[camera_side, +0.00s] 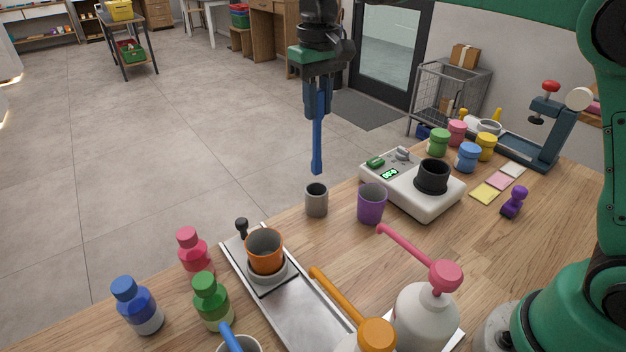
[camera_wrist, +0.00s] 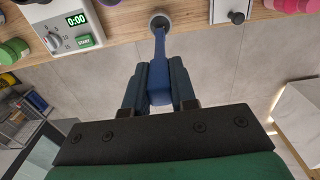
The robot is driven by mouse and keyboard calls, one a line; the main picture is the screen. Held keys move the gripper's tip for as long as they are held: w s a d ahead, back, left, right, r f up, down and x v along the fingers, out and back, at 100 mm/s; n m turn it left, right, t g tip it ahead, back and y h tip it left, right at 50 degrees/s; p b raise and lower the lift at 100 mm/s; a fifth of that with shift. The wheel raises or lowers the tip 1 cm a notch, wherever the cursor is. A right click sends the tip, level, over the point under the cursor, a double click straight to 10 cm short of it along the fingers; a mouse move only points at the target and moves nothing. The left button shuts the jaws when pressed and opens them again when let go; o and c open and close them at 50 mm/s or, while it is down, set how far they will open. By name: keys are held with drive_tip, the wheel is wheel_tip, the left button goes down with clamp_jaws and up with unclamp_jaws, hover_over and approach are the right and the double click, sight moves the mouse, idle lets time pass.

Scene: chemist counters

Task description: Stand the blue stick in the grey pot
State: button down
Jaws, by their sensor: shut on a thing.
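The blue stick (camera_side: 317,148) hangs upright from my gripper (camera_side: 318,104), with its lower end free. The grey pot (camera_side: 316,204) stands upright near the counter's far edge. In the side view the stick's lower end is just above the pot's rim, with a small gap. In the wrist view my gripper (camera_wrist: 160,90) is shut on the blue stick (camera_wrist: 160,75), and its far end overlaps the near rim of the grey pot (camera_wrist: 159,15). The pot's inside is partly hidden.
A purple cup (camera_side: 372,204) stands close to the pot's right. A white scale (camera_side: 425,202) with a black cup (camera_side: 433,176) is beyond it. A metal tray (camera_side: 290,305) with an orange cup (camera_side: 265,252) lies at front left. Several bottles stand around the tray.

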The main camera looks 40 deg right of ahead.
drive_tip(key=shift+f, duration=3.25)
drive_tip(key=c, duration=0.6)
unclamp_jaws()
drive_tip(key=shift+c, duration=0.2)
drive_tip(key=shift+r, duration=0.1)
drive_tip(key=shift+r, duration=2.7)
